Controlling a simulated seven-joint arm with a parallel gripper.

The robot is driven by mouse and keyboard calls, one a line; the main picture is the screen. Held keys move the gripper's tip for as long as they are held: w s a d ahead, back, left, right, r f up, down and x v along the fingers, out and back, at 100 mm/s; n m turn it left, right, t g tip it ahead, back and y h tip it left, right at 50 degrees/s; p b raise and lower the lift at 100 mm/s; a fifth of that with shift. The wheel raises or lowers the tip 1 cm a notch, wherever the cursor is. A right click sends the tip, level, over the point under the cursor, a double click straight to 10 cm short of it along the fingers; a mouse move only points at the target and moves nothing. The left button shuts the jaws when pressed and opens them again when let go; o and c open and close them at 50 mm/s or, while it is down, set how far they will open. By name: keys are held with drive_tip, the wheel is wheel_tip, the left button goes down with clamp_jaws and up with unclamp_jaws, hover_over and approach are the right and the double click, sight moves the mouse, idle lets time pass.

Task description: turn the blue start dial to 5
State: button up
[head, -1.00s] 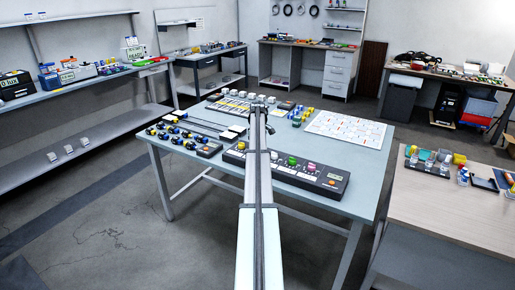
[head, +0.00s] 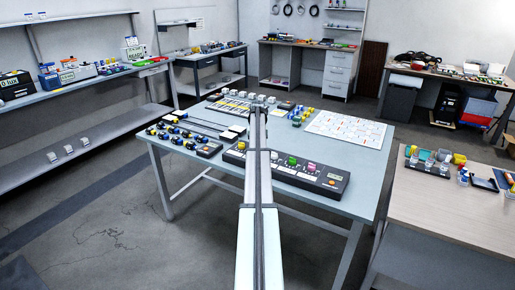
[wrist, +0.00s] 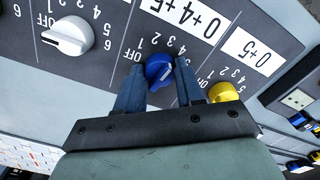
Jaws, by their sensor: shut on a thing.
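The blue start dial (wrist: 160,72) shows in the wrist view on a dark grey panel (wrist: 110,58), with printed numbers around it. Its white pointer line is partly visible, but I cannot tell exactly which number it points at. My gripper (wrist: 158,85) is shut on the blue dial, one finger on each side of it. In the head view my arm hides the dial and the fingertips.
A yellow dial (wrist: 224,92) sits close to the right finger. A white knob (wrist: 68,36) stands to the left. White labels (wrist: 185,14) lie beyond the dial. In the head view, a long control box (head: 310,174) with coloured buttons lies nearer on the table.

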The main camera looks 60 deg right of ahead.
drive_tip(key=m, duration=0.5)
drive_tip(key=shift+m, duration=2.4)
drive_tip(key=o, duration=1)
drive_tip(key=shift+o, duration=0.2)
wheel_tip(320, 180, up, 14)
drive_tip(key=shift+f, duration=0.15)
